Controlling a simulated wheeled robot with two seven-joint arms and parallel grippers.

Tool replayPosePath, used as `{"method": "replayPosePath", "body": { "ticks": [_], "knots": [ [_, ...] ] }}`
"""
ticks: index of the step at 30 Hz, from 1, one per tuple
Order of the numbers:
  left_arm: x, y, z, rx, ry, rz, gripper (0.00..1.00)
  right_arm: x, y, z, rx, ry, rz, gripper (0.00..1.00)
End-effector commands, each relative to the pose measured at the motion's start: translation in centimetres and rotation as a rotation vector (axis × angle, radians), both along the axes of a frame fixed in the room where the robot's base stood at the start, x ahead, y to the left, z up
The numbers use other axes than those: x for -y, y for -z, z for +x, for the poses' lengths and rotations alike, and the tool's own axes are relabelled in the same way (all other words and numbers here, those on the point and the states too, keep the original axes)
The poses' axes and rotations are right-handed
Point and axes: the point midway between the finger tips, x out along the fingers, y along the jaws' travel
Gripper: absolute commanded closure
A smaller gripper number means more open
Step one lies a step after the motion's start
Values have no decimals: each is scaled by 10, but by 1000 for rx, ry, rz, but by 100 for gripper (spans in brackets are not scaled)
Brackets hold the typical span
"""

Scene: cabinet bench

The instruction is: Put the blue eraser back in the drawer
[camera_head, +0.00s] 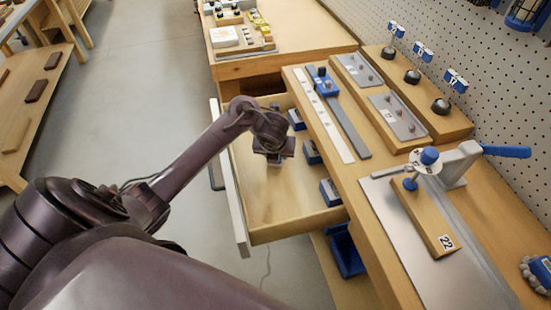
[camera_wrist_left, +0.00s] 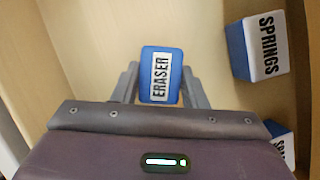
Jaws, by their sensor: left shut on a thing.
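The blue eraser (camera_wrist_left: 161,75), with a white "ERASER" label, sits between the two grey fingers of my left gripper (camera_wrist_left: 160,85) in the left wrist view. The fingers are shut on its sides. In the head view my left gripper (camera_head: 274,158) points down inside the outline of the pulled-out wooden drawer (camera_head: 290,205). The eraser is mostly hidden by the gripper there. I cannot tell whether the eraser touches the drawer floor. My right gripper is not in view.
Several blue-and-white boxes stand along the drawer's right side, among them one labelled "SPRINGS" (camera_wrist_left: 258,48). The near part of the drawer floor is bare. The workbench (camera_head: 375,225) is on the right, with a toggle clamp (camera_head: 450,165). A blue bin (camera_head: 346,255) is below.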

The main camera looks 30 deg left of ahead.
Motion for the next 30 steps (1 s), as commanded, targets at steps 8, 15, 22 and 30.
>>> {"method": "replayPosePath", "body": {
  "ticks": [8, 15, 22, 30],
  "knots": [
    [-1, 15, 1, 3, -1, 1, 86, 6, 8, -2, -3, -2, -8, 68],
    [-1, 19, 1, 2, -1, 1, 86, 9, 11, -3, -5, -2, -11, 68],
    [0, 18, 0, 2, -1, 1, 39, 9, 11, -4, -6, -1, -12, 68],
    [0, 15, 0, 2, -1, 0, 39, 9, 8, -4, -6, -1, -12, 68]
  ]
}}
